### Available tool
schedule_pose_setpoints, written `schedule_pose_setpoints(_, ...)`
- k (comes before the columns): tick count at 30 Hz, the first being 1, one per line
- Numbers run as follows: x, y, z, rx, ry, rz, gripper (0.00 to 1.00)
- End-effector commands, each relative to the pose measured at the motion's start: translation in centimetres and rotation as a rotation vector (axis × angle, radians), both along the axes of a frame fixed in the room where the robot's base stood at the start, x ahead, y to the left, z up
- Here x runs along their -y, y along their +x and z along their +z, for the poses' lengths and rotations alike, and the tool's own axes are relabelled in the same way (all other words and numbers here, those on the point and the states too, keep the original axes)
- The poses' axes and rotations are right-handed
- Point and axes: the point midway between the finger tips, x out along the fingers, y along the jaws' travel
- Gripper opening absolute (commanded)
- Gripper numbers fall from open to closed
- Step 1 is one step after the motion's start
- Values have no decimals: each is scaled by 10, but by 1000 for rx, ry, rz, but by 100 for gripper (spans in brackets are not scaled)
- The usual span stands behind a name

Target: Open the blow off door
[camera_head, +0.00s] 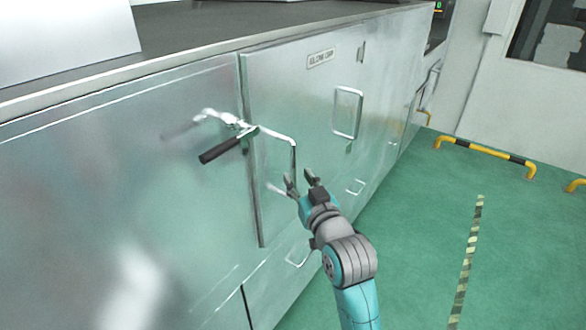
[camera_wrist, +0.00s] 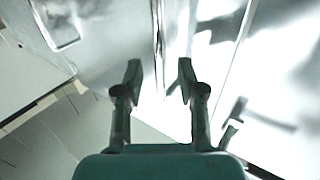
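The metal door (camera_head: 310,100) is on the steel cabinet front, with a small nameplate near its top that I cannot read clearly. Its left edge lies flush against the neighbouring panel, so it looks closed. A bent metal rod handle (camera_head: 278,136) runs across the door's upper left, then turns down toward my gripper. My gripper (camera_head: 300,180) is open just below the rod's lower end. In the wrist view, my gripper (camera_wrist: 160,75) has its fingers apart; whether the rod lies between them is unclear.
A rectangular pull handle (camera_head: 347,112) is on the door's right part. Smaller handles (camera_head: 355,187) sit lower on the cabinet. A yellow-black floor barrier (camera_head: 485,150) stands at the right.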

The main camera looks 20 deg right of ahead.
Motion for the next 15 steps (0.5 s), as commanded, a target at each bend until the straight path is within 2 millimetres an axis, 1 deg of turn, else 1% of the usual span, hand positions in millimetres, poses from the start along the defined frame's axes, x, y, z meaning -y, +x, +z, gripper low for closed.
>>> schedule_pose_setpoints(1,-1,9,0,0,0,0,39)
schedule_pose_setpoints(6,-1,32,0,0,0,0,39)
schedule_pose_setpoints(10,-2,42,0,0,0,0,39)
schedule_pose_setpoints(15,-2,47,0,0,0,0,39)
